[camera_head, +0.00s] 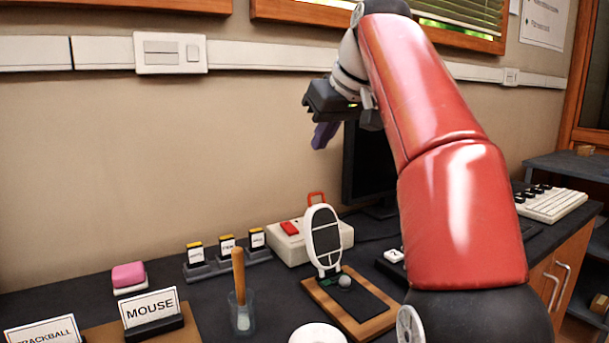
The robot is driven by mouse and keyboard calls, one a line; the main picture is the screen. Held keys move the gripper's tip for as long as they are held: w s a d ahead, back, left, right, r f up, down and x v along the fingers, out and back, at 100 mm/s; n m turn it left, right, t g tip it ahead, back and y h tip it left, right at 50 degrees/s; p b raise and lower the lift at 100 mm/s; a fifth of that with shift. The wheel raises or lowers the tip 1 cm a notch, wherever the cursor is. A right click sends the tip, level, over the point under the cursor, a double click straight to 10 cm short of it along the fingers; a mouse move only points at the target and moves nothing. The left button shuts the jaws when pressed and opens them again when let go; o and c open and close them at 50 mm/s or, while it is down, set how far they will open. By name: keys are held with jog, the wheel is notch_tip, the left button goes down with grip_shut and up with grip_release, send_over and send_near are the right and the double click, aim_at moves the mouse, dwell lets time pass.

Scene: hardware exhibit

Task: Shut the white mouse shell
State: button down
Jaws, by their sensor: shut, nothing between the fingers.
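The white mouse shell (308,243) stands open and nearly upright, its oval dark inner side showing. Its lower end meets a small base with a green circuit board (331,281) and a grey ball (344,281). These rest on a dark pad on a wooden board (379,326) on the bench. My gripper (322,137) is high above the shell, in front of the wall. Its purple fingers point down and look shut and empty. They are well apart from the shell.
A white box with a red switch (290,229) stands behind the shell. A cup with a wooden-handled brush (240,290) and a MOUSE sign (150,307) stand left. A dark monitor (366,165) is behind my arm. A white round thing (318,334) is in front.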

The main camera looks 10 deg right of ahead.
aim_at(317, 194)
jog(key=w+f, duration=0.1)
jog(key=f, duration=0.2)
jog(key=w+f+b, duration=0.1)
jog(key=f, duration=0.1)
jog(key=w+a+f, duration=0.1)
jog(key=f, duration=0.2)
jog(key=shift+w+f+b, duration=0.1)
jog(key=shift+f+b, duration=0.2)
jog(key=shift+s+d+f, duration=0.15)
jog(key=shift+s, duration=0.25)
jog(key=shift+b, duration=0.4)
jog(key=shift+s+d+t, duration=0.1)
jog(key=shift+s+t, duration=0.1)
jog(key=shift+t, duration=0.1)
jog(key=shift+s+d+b, duration=0.1)
jog(key=shift+s+b, duration=0.25)
jog(key=shift+b, duration=0.25)
